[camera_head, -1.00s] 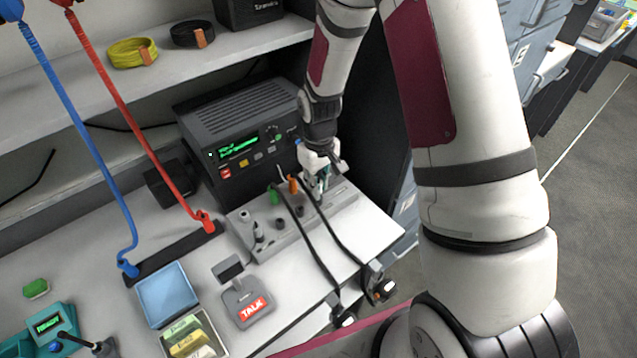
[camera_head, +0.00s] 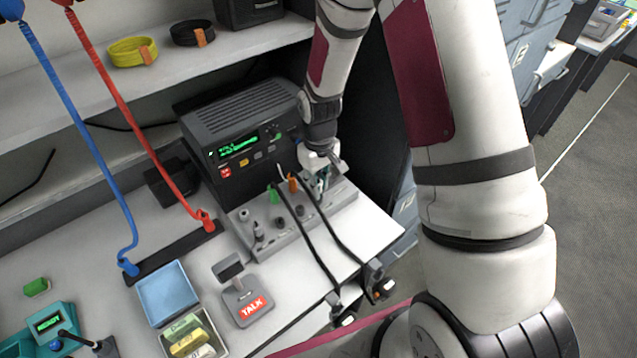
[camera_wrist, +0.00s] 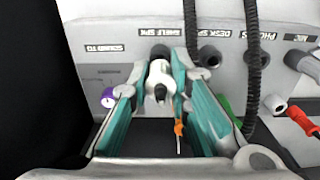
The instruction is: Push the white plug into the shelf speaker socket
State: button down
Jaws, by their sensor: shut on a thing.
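The white plug (camera_wrist: 160,77) is between the teal fingers of my gripper (camera_wrist: 165,95) in the wrist view. My gripper is shut on it. The plug is in line with the shelf speaker socket, at the "SHELF SPK" label (camera_wrist: 160,33) on the grey socket panel (camera_wrist: 110,52). The fingers and plug hide the socket opening, so I cannot tell how deep the plug sits. In the head view my gripper (camera_head: 322,183) is down at the right end of the grey socket strip (camera_head: 345,196), and the plug is hidden there.
Green (camera_head: 273,196) and orange (camera_head: 293,183) plugs and two dark cables (camera_head: 318,258) are close left of my gripper. A purple knob (camera_wrist: 108,97) is at left in the wrist view. The black radio (camera_head: 240,125) stands behind.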

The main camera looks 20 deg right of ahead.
jog(key=shift+f+b, duration=0.3)
jog(key=shift+f, duration=0.75)
dwell(0.9)
jog(key=c, duration=1.4)
grip_release()
jog(key=shift+r, duration=0.1)
jog(key=shift+r+p, duration=1.5)
jog(key=shift+r, duration=2.45)
